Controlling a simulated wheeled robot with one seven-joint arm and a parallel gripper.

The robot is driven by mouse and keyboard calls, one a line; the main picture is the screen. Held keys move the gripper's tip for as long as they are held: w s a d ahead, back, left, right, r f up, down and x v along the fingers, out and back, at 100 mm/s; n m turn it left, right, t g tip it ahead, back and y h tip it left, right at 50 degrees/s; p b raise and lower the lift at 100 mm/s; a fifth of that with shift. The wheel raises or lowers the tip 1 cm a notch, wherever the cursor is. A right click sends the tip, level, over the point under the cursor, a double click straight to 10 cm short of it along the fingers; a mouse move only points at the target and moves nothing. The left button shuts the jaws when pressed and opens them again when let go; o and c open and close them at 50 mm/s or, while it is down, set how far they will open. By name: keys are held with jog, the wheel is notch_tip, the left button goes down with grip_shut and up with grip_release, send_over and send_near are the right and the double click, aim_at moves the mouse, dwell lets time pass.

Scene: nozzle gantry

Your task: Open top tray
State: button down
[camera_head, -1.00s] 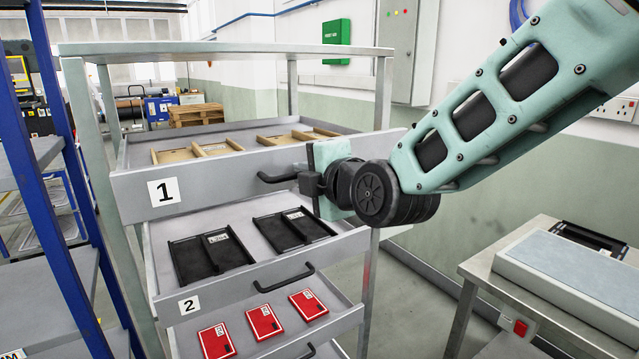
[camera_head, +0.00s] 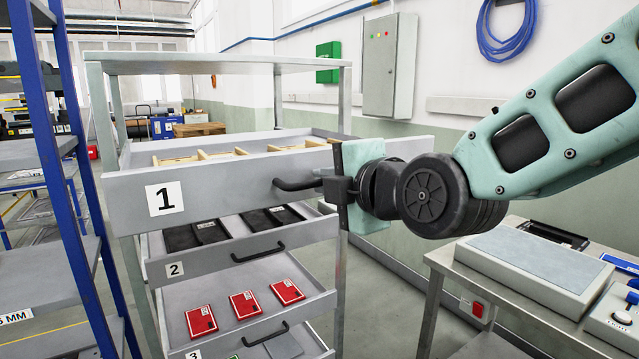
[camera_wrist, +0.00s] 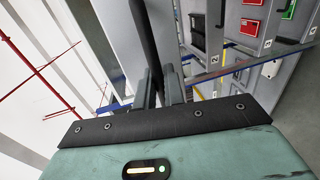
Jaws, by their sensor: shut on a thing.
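The top tray (camera_head: 230,186) is a grey drawer labelled 1. It stands out from the rack, its front further forward than the trays below. Wooden dividers show inside it. Its dark bar handle (camera_head: 292,185) is on the front face. My gripper (camera_head: 325,186) is shut on the right part of this handle, reaching in from the right. In the wrist view, the two fingers (camera_wrist: 160,88) close around the dark handle bar (camera_wrist: 146,35). My wrist hides the right part of the tray front in the head view.
Below are tray 2 (camera_head: 216,260) with black holders and tray 3 (camera_head: 305,306) with red boxes. A blue shelf post (camera_head: 72,180) stands close on the left. A metal table (camera_head: 470,262) with a grey device is at the right. Some floor shows between rack and table.

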jog(key=shift+v, duration=0.75)
jog(key=shift+d+f, duration=0.1)
jog(key=shift+f, duration=0.1)
jog(key=c, duration=1.6)
grip_release()
